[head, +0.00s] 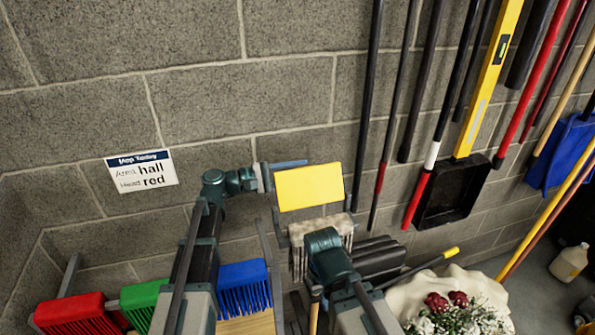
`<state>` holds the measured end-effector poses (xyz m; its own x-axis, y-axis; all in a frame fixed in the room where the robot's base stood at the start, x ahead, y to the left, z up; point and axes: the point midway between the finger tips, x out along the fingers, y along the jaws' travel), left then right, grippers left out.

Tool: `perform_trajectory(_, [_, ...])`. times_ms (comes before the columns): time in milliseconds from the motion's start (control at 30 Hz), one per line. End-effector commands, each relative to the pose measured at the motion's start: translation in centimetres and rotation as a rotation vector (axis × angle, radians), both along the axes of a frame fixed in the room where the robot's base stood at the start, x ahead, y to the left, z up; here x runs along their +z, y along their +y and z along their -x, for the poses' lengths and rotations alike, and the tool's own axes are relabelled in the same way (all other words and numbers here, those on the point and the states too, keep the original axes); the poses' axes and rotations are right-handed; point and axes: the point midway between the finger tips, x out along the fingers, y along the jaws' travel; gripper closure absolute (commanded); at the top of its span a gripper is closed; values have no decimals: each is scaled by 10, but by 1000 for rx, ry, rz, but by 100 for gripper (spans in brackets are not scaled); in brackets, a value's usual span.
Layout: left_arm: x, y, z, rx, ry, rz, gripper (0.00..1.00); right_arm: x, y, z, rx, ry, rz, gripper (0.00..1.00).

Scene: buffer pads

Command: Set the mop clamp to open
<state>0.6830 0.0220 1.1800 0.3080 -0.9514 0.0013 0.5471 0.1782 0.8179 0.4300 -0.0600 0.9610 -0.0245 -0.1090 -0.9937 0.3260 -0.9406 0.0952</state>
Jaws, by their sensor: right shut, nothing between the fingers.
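A yellow rectangular plate (308,187) stands near the middle of the head view, above a grey fringed piece (338,222); I cannot tell for certain whether this is the mop clamp or whether it is open. My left gripper (288,164) reaches in from the left, its thin blue fingers at the plate's upper left edge; contact and finger gap are unclear. My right gripper (318,236) is shut and empty, low in front of the grey piece and largely hidden by its wrist.
Several long handles, a black dustpan (450,195) and a blue dustpan (562,152) line the wall at right. Flowers (455,312) stand at lower right. The wall above my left gripper is clear.

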Motion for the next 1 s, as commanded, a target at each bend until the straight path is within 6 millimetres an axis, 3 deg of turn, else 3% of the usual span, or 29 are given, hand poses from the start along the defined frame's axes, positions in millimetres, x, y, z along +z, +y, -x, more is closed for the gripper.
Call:
perform_trajectory(333, [0, 0, 0, 0, -1, -2, 48, 0, 0, 0, 0, 0, 0, 100])
perform_trajectory(467, [0, 9, 3, 2, -1, -1, 48, 0, 0, 0, 0, 0, 0, 100])
perform_trajectory(1000, [0, 110, 35, 3, -1, -1, 48, 0, 0, 0, 0, 0, 0, 100])
